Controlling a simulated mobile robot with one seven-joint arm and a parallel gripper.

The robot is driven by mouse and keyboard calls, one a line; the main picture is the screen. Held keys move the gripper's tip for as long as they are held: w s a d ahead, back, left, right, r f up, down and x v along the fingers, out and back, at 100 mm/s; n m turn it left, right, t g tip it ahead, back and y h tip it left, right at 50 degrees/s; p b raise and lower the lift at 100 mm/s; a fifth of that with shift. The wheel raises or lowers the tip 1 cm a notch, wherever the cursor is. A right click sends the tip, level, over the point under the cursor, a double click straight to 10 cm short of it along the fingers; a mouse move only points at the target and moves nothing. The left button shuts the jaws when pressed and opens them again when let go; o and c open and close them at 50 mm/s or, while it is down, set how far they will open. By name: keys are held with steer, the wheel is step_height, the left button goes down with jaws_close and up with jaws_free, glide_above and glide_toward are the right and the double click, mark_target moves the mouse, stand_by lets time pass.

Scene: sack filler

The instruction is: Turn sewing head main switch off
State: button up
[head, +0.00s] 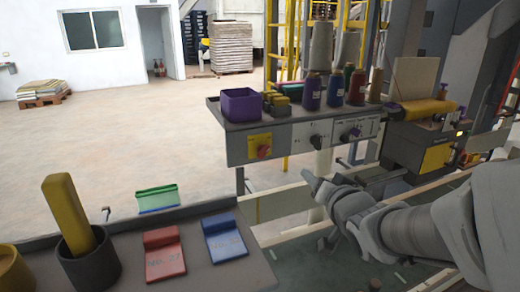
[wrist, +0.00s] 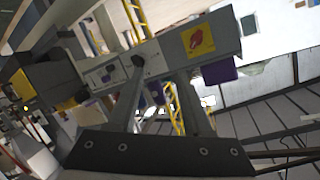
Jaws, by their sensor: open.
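A red rotary switch (head: 264,152) sits on a yellow plate at the left end of the grey control panel (head: 240,152). The same red switch (wrist: 201,41) shows in the wrist view, tilted, at the upper right beyond my fingers. A black knob (head: 315,141) and another knob (head: 354,133) are further right on the panel. My gripper (head: 312,186) is below and in front of the panel, to the right of the red switch, apart from it. In the wrist view my gripper (wrist: 160,68) is open with nothing held between its fingers.
Thread spools (head: 335,88) and a purple bin (head: 240,104) stand on the shelf above the panel. The yellow-and-grey sewing machine (head: 420,150) is at right. A front table holds red (head: 165,256) and blue (head: 224,238) holders and a black cup (head: 88,262). Open floor lies at left.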

steer(key=w+a+f+t+y+b, duration=0.1)
steer(key=w+a+f+y+b, duration=0.1)
steer(key=a+f+y, duration=0.15)
steer(key=y, duration=0.1)
glide_toward(266, 153)
steer(key=shift+m+t, duration=0.3)
steer(key=shift+t, duration=0.1)
steer(key=x, duration=0.6)
steer(key=b+x, duration=0.1)
steer(key=x, duration=0.2)
steer(key=shift+w+a+f, duration=0.1)
steer(key=shift+a+f, duration=0.05)
steer(key=shift+f, duration=0.15)
jaws_close()
